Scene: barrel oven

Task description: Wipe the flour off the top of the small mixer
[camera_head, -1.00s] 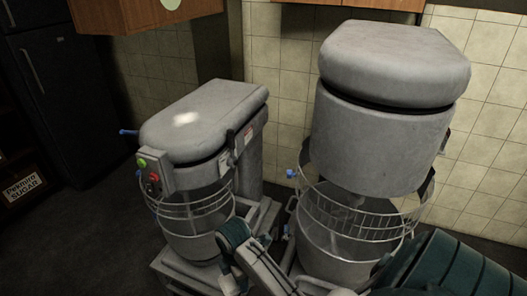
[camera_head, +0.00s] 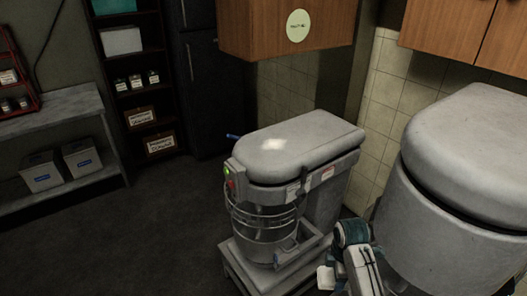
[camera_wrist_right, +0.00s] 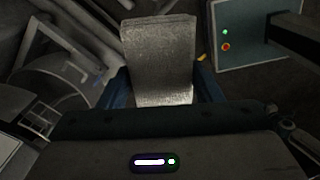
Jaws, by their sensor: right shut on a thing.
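The small grey mixer (camera_head: 300,150) stands in the middle of the head view, with a wire guard and bowl under its head. A white flour patch (camera_head: 273,144) lies on its flat top. In the right wrist view my right gripper (camera_wrist_right: 160,82) is shut on a pale grey rectangular block (camera_wrist_right: 159,50), which sticks out between its blue fingers. In the head view my right arm is low, at the mixer's front right, below its top and apart from the flour. My left gripper is out of view.
The large mixer (camera_head: 470,180) stands close on the right. A wooden wall cabinet (camera_head: 285,30) hangs behind the small mixer. A grey shelf table (camera_head: 60,120) with bins stands at the left. The floor left of the small mixer is clear.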

